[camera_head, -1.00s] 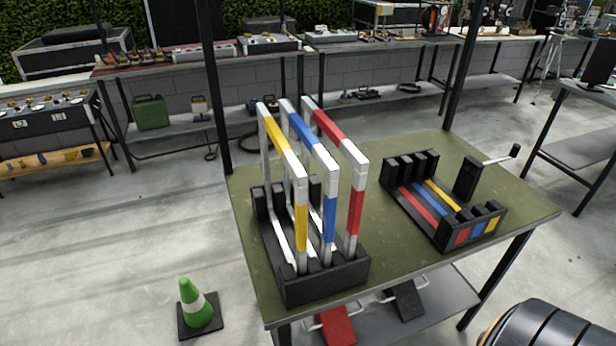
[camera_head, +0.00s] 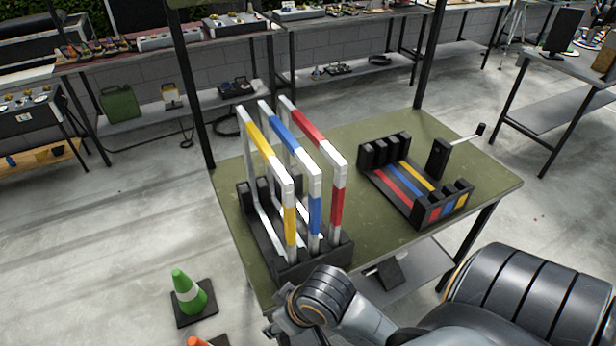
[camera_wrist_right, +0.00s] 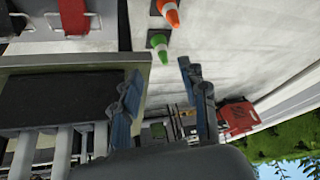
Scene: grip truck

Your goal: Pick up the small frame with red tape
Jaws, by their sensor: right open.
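Three upright white frames stand in a black slotted rack (camera_head: 318,262) on the green table. The frame with red tape (camera_head: 337,208) is the rightmost, beside the blue-taped frame (camera_head: 314,212) and the yellow-taped frame (camera_head: 290,222). My right arm reaches in from the lower right of the head view, with its wrist in front of the rack and the fingers not clearly visible there. In the right wrist view my right gripper (camera_wrist_right: 163,95) is open and empty, with the rack and pale frame posts to its left. My left gripper is not in view.
A black holder with red, blue and yellow strips (camera_head: 412,190) sits on the right of the table (camera_head: 378,130). A green cone (camera_head: 188,292) and an orange cone (camera_head: 198,342) stand on the floor to the left. Bare tabletop lies between rack and holder.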

